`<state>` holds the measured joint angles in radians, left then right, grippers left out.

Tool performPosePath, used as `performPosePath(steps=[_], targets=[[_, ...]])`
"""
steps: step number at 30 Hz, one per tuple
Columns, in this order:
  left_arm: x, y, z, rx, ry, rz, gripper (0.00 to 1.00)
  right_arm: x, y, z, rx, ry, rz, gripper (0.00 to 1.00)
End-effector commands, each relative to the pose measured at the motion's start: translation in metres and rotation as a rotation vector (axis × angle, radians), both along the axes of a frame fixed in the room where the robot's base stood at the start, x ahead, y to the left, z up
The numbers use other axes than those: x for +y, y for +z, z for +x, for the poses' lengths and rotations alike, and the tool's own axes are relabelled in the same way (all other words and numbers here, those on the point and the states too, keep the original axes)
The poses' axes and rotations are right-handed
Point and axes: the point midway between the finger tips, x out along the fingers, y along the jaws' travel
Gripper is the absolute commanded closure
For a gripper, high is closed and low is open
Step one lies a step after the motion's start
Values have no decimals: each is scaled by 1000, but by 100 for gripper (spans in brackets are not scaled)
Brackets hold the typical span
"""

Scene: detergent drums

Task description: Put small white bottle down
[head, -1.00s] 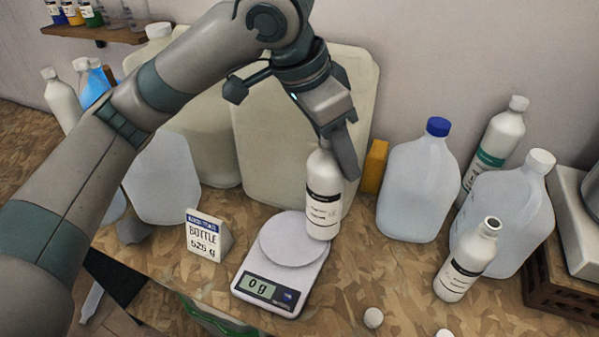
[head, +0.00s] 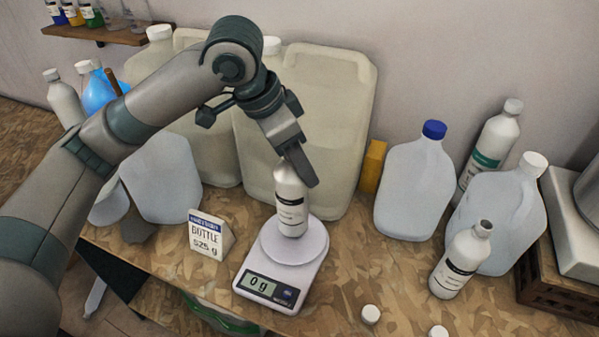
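The small white bottle (head: 290,207) with a black band on its label is upright over the round plate of the white scale (head: 310,240). My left gripper (head: 297,165) is at the bottle's top, with one finger showing along its right side; the bottle's cap is hidden by the gripper. The scale display reads 0 g. I cannot tell whether the bottle's base touches the plate. My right gripper does not show.
A sign (head: 209,236) reading "BOTTLE 525 g" stands left of the scale. Large canisters (head: 345,130) stand behind. A blue-capped jug (head: 415,190), an uncapped white bottle (head: 461,260) and two loose white caps (head: 371,314) are to the right.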

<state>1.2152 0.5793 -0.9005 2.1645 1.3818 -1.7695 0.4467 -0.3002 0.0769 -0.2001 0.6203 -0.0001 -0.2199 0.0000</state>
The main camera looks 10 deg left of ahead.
Motion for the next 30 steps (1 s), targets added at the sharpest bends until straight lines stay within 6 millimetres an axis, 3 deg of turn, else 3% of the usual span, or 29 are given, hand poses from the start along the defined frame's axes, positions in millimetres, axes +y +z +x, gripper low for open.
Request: performPosePath(steps=[9,22,23,24,25,30], targets=[[1,-29,-1,1,0,0,100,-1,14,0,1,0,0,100],[0,-34,0,-1,-1,-1,100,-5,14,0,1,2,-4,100],[0,-35,-1,1,-1,1,52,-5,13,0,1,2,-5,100],[0,-35,-1,0,-1,0,43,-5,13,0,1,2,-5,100],[0,-35,-1,0,-1,0,36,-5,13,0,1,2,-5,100],[0,-35,-1,1,-1,1,35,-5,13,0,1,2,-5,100]])
